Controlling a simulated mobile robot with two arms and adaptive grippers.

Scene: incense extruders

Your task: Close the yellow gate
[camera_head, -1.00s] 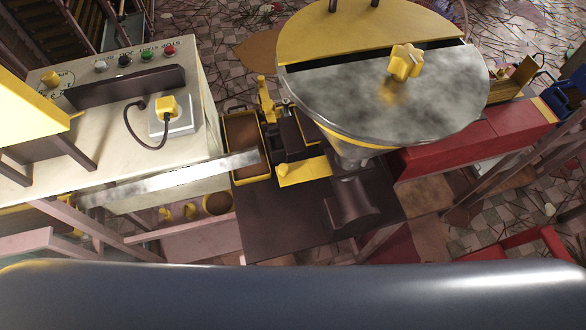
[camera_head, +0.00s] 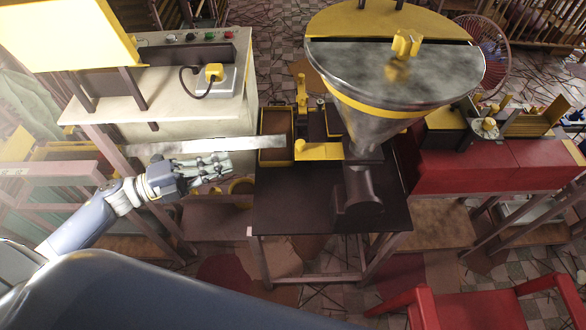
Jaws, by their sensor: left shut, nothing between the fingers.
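A flat yellow piece with a small upright knob (camera_head: 318,151), possibly the yellow gate, sits at the front of the dark extruder, left of the cone hopper (camera_head: 374,122). A taller yellow part (camera_head: 302,92) stands behind it. I cannot tell for certain which part is the gate, or whether it is open. My left gripper (camera_head: 212,166) is shut and empty. It is left of the yellow piece and apart from it, in front of the metal strip. My right gripper is not in view.
A long metal strip (camera_head: 235,147) runs left from a yellow-rimmed tray (camera_head: 263,155). A cream control box (camera_head: 165,92) stands at left. The dark table (camera_head: 300,208) has bare space in front. A red cabinet (camera_head: 455,168) and a red chair (camera_head: 480,300) are at right.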

